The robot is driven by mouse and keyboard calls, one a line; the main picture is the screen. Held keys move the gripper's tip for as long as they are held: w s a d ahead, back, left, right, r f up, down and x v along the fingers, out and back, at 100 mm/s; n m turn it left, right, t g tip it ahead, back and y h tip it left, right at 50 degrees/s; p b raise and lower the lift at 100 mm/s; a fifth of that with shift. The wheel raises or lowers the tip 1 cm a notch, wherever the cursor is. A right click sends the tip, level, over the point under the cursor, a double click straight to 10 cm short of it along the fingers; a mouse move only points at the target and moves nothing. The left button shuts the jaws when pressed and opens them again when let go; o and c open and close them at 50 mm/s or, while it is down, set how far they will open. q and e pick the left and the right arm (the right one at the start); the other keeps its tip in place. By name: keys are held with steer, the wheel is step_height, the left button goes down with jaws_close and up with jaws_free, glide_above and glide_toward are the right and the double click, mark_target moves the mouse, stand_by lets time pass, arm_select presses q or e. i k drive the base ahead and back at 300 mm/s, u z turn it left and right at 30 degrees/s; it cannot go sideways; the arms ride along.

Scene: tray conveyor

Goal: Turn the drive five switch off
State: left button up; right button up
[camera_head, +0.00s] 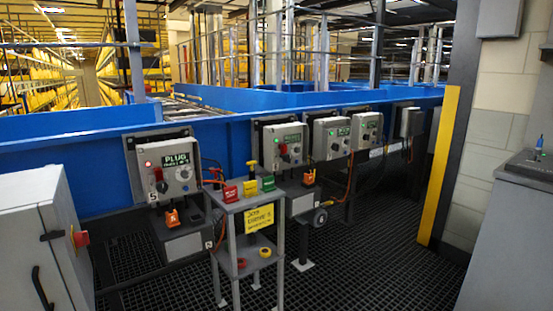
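A grey control box (165,168) on the blue conveyor side at left centre carries a "5" mark near its lower left. It has a small lit red lamp (148,164), a dark display with green text reading "PLUG" (177,159), and a round dial (184,174). A dark handle sits by the "5" mark; I cannot tell its exact setting. An orange plug-like piece (172,217) is below the box. Neither of my grippers is in view.
A grey stand (258,250) with red, yellow and green items and a yellow sign (259,218) stands right of the box. Several similar boxes (283,146) line the conveyor. A grey cabinet (40,240) is at left. Dark grating (385,240) is clear at right.

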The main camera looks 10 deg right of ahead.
mark_target(161, 185)
steer(key=u, duration=0.35)
steer(key=i, duration=0.4)
steer(key=u, duration=1)
steer(key=i, duration=0.8)
steer(key=u, duration=0.1)
